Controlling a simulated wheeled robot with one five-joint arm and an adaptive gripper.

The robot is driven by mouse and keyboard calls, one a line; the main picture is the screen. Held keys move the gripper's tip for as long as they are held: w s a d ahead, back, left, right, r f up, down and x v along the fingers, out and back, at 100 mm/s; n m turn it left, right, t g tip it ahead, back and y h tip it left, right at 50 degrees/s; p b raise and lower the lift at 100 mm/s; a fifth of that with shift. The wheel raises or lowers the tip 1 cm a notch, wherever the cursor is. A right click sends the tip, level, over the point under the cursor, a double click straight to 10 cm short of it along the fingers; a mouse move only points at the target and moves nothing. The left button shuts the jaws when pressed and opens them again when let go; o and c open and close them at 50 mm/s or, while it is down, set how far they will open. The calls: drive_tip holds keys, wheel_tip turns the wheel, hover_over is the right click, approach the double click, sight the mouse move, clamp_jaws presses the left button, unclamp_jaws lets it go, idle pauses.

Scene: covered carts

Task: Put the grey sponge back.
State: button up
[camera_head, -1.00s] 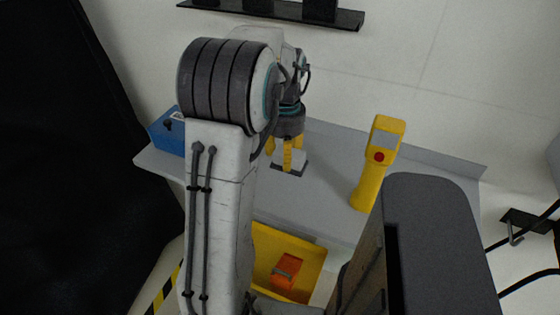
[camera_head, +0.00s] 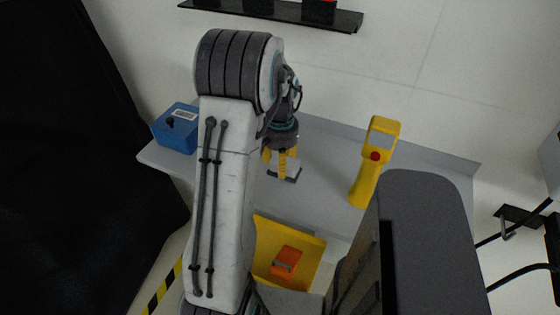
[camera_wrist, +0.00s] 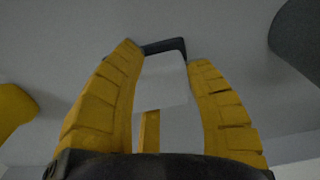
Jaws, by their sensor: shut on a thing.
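The grey sponge (camera_head: 293,168), a pale block with a dark lower edge, is at the cart's grey top, left of the middle in the head view. My gripper (camera_head: 280,164) points down with its yellow fingers around it. In the wrist view the pale sponge (camera_wrist: 163,82) sits between the two fingers of my gripper (camera_wrist: 165,75), with a dark edge at its far side. My gripper is shut on it. I cannot tell whether the sponge touches the cart top or hangs just above it.
A blue box (camera_head: 176,129) stands at the cart top's (camera_head: 325,185) left end. A yellow handheld device (camera_head: 369,172) stands upright to the right. A yellow bin (camera_head: 310,262) with an orange item (camera_head: 287,261) is lower in front. Cart top is clear between sponge and device.

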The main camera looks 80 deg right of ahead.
drive_tip(key=shift+f, duration=0.15)
drive_tip(key=o, duration=1.1)
drive_tip(key=shift+o, duration=0.2)
drive_tip(key=shift+r, duration=0.7)
wheel_tip(320, 180, up, 11)
drive_tip(key=b, duration=0.3)
drive_tip(key=shift+s, duration=0.1)
